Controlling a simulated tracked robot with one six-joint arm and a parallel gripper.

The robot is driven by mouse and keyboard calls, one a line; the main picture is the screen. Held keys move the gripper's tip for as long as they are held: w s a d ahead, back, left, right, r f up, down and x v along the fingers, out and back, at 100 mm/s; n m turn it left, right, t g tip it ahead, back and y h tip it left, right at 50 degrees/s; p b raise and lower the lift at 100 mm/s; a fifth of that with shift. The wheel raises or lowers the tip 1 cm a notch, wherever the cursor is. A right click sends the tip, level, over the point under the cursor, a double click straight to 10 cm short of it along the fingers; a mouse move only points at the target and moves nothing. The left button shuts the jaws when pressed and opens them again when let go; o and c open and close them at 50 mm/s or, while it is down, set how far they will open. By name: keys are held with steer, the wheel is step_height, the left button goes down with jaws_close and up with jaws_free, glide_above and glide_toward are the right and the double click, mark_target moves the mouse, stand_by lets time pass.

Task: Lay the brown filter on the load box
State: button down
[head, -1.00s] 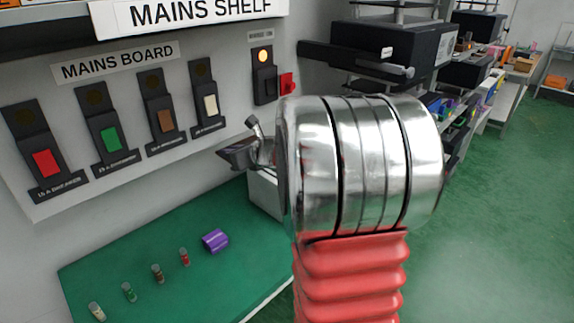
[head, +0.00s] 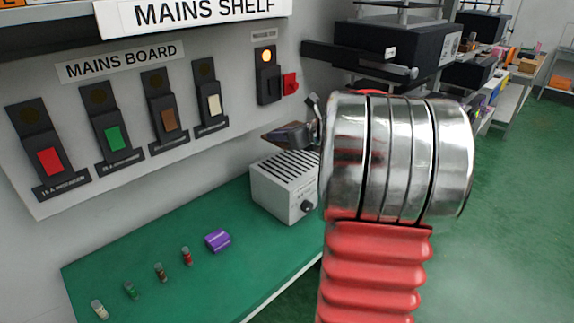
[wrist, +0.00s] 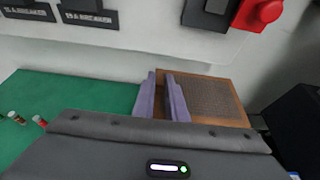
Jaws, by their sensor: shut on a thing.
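The brown filter (wrist: 215,95) is a flat brown frame with a dark mesh, held between the purple fingers of my gripper (wrist: 164,97). The load box (head: 283,187) is a pale box with a slotted top and a dark knob, standing on the green bench. The filter and gripper appear above its rear part, apart from its top in the head view. My arm hides the box's right edge. I cannot make out the box in the wrist view.
The mains board (head: 120,110) with several coloured switches is on the wall at left. A red knob (head: 290,83) sits by the lit unit. Black equipment (head: 385,45) stands at right.

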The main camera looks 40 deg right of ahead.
glide_above(280, 174)
steer(key=shift+w+f, duration=0.1)
steer(key=shift+f, duration=2.95)
steer(key=shift+f, duration=1.9)
steer(key=c, duration=1.8)
jaws_free()
steer(key=shift+f, duration=0.1)
steer(key=shift+o, duration=0.2)
